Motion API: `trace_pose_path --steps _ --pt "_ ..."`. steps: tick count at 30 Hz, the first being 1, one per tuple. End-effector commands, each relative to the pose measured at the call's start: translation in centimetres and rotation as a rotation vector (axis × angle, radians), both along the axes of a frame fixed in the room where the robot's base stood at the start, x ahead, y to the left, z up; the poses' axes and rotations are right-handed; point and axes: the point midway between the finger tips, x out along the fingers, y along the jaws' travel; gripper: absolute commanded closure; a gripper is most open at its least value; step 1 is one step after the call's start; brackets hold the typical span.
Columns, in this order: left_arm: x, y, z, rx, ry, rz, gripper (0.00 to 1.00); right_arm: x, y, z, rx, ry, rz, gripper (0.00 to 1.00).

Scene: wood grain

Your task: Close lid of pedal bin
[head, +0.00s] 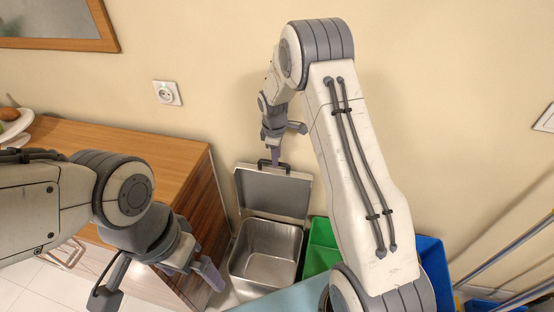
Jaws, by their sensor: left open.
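The pedal bin (236,262) is a square metal bin on the floor, its inside showing empty. Its lid (272,195) stands raised at the back near the wall, with a dark handle (287,169) at its top edge. My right gripper (277,158) points down at the top of the lid, a fingertip at or just in front of the handle; contact is unclear. Its jaw opening cannot be made out. My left gripper (158,283) is open and empty at the lower left, left of the bin and apart from it.
A wooden cabinet (150,140) stands close to the bin's left, with a bowl (15,125) on top. A green bin (318,248) and a blue bin (432,265) stand to the right, partly behind my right arm. The wall with a socket (167,93) is close behind.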

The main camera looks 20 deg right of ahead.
Motion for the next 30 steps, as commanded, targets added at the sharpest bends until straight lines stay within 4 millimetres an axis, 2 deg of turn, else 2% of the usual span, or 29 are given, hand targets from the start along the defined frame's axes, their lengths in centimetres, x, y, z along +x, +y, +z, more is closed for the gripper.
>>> trace_pose_path --steps 1,6,14,15,17,18,30 --pt "0.0 0.0 0.0 0.0 0.0 0.0 0.0 0.1 -0.1 -0.7 0.0 0.001 0.0 0.68" --pt "0.0 0.0 0.0 0.0 0.0 0.0 0.0 0.3 -0.2 -1.9 0.0 -0.001 -0.001 0.68" --pt "0.0 0.0 0.0 0.0 0.0 0.0 0.0 0.3 -0.2 -2.0 0.0 -0.002 -0.001 0.68" --pt "0.0 0.0 0.0 0.0 0.0 0.0 0.0 0.3 -0.2 -2.0 0.0 -0.002 -0.001 0.72" --pt "0.0 0.0 0.0 0.0 0.0 0.0 0.0 0.3 -0.2 -2.0 0.0 -0.001 -0.001 0.95" --pt "0.0 0.0 0.0 0.0 0.0 0.0 0.0 0.3 -0.1 -2.0 0.0 -0.001 -0.001 1.0" --pt "0.0 0.0 0.0 0.0 0.0 0.0 0.0 0.3 -0.1 -2.0 0.0 -0.001 0.0 1.0"
